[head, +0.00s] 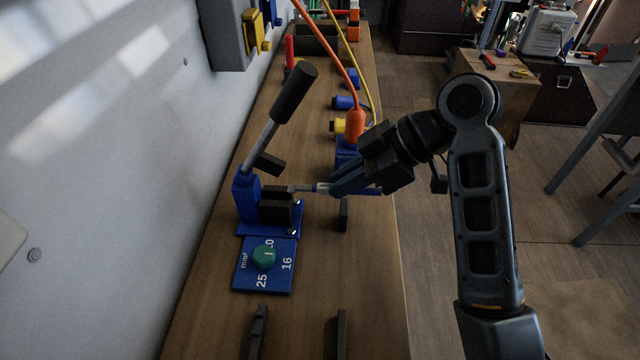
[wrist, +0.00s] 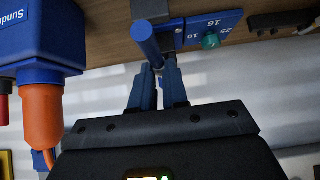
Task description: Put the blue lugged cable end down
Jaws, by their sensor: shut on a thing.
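My gripper (head: 332,188) is shut on the blue cable end (head: 368,191), low above the bench. Its metal lug (head: 304,188) points left at the black jaws (head: 276,193) of the blue crimping press (head: 247,197). I cannot tell whether the lug tip is between the jaws or just in front of them. The press's black-handled lever (head: 292,92) is tilted up to the right. In the wrist view, my gripper (wrist: 158,72) holds the blue cable end (wrist: 146,38), its thick round body toward the camera; the lug is hidden.
A blue size plate (head: 264,281) with a green knob (head: 264,257) lies in front of the press. Black supports (head: 257,332) (head: 341,335) stand nearer, and another black block (head: 343,214) beside the press. An orange plug (head: 355,125) with its cable stands behind my gripper. The wall bounds the left.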

